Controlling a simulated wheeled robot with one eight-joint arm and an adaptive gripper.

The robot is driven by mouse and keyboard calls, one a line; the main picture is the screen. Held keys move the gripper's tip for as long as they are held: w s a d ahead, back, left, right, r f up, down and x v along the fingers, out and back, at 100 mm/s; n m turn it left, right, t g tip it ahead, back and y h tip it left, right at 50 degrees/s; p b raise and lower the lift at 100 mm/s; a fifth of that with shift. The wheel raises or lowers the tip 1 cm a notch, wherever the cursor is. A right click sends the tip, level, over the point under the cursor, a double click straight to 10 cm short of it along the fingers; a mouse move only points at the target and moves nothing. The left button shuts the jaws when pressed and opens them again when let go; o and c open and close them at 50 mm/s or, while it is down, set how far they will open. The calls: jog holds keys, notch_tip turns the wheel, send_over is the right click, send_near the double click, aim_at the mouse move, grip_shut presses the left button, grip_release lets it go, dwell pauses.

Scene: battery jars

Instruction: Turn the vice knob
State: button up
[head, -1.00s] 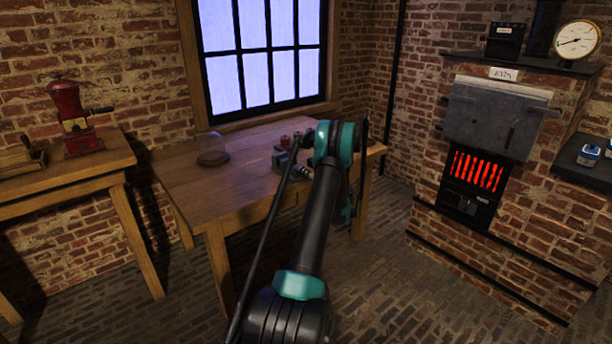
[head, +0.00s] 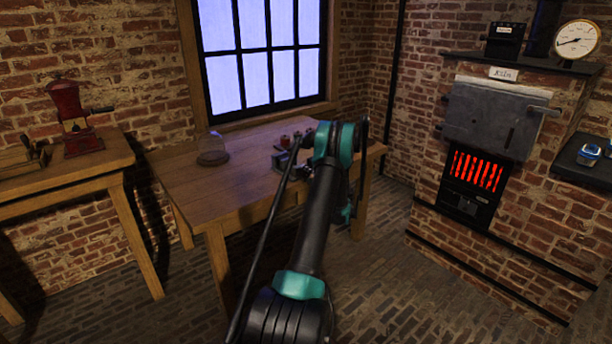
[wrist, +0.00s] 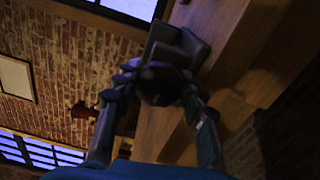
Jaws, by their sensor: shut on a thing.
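The vice (head: 281,161) is a small grey block-shaped tool on the right part of the wooden table, partly hidden behind my arm in the head view. In the wrist view its grey body (wrist: 180,48) shows just beyond my fingers. The vice knob (wrist: 162,84) is dark and rounded and sits between my fingertips. My gripper (wrist: 160,88) is shut on the knob, one finger on each side.
Small reddish items (head: 290,141) stand behind the vice. A red grinder (head: 75,120) stands on the left bench. A brick furnace (head: 480,190) glows at right.

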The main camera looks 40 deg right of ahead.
dwell(0.3)
jog(key=o, duration=1.2)
jog(key=shift+c, duration=0.2)
jog(key=s, duration=0.8)
jog(key=shift+d, duration=0.3)
